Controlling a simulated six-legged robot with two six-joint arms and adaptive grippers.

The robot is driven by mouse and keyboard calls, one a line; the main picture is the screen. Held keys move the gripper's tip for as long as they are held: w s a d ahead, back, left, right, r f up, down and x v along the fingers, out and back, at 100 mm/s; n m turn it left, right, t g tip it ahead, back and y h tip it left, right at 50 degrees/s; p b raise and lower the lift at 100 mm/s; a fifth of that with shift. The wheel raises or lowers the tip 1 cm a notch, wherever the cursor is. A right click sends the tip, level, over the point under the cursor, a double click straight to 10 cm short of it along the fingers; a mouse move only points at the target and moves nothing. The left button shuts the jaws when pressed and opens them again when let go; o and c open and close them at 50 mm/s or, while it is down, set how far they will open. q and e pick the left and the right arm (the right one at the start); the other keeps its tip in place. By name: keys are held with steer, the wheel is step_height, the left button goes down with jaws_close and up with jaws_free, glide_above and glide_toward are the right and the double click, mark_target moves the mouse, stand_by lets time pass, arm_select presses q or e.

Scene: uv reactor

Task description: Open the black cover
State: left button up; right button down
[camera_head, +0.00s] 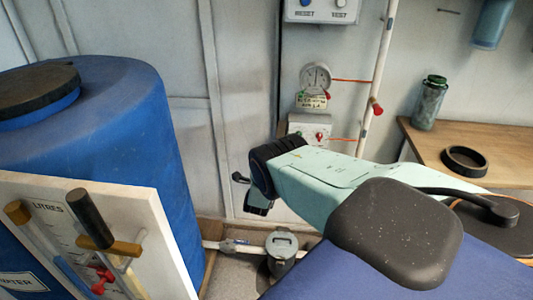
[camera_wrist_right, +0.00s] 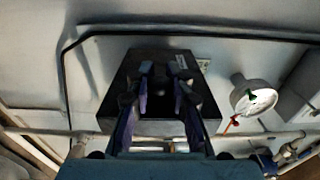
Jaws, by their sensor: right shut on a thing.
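In the right wrist view, a dark box-shaped cover (camera_wrist_right: 157,62) with a small label at its upper right fills the middle, against a pale wall. My right gripper (camera_wrist_right: 160,98) is in front of it, its two fingers closed in on the cover's front. The exact part between the fingertips is dark and hard to make out. In the head view my pale green right arm reaches in from the right. Its gripper (camera_head: 258,203) is near the wall, mostly hidden behind the black wrist joint. My left gripper is in neither view.
A blue barrel (camera_head: 130,130) with a black lid (camera_head: 38,92) stands at left behind a white gauge board (camera_head: 140,215). A round gauge (camera_head: 316,78) and red-handled valves are on the wall. A wooden bench (camera_head: 500,165) with a bottle (camera_head: 428,104) and black ring (camera_head: 464,161) is right.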

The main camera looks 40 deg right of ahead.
steer(key=shift+a+f, duration=0.2)
steer(key=shift+a, duration=0.05)
steer(key=c, duration=1.7)
jaws_free()
steer(key=o, duration=0.5)
steer(key=shift+r, duration=0.15)
steer(key=shift+d, duration=0.1)
steer(key=v, duration=1.2)
